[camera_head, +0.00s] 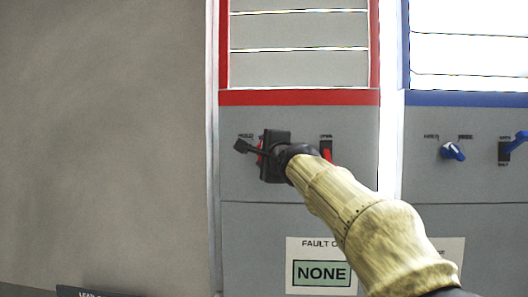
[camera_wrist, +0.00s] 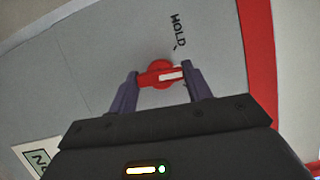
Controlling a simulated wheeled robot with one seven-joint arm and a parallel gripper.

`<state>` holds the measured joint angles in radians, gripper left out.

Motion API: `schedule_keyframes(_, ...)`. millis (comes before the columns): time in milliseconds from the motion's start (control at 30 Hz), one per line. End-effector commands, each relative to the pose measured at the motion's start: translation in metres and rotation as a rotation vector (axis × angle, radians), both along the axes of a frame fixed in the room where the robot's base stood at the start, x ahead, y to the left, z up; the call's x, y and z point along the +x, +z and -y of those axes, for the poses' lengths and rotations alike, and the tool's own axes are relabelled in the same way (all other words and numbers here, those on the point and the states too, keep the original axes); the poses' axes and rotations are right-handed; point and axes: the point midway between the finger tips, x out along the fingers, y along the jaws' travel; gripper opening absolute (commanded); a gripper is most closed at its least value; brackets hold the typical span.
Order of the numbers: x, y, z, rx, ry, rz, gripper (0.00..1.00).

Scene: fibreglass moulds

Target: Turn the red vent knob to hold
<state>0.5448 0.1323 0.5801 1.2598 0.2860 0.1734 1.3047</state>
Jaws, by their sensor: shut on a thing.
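The red vent knob (camera_wrist: 150,78) is on the grey panel, between the two fingers of my gripper (camera_wrist: 161,74) in the wrist view. The fingers are shut on its bar-shaped handle, one at each end. A white stripe on the handle points to the right in that view. The HOLD label (camera_wrist: 178,30) and its small tick lie above and right of the knob, off the stripe's line. In the head view my gripper (camera_head: 251,149) covers most of the knob; only a sliver of red shows, and the label is partly hidden.
A red switch (camera_head: 327,152) sits right of my gripper on the same panel. A blue knob (camera_head: 453,151) and blue switch (camera_head: 516,141) are on the blue-trimmed panel further right. A fault sign reading NONE (camera_head: 321,274) is below. The wall at left is bare.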

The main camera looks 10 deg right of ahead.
Motion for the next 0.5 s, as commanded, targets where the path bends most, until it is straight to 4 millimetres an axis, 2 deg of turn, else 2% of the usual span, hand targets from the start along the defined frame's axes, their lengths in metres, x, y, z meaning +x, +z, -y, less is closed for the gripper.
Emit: schedule_keyframes(500,0.0004,0.0070,-0.0023,-0.469,0.004,-0.157,0.26)
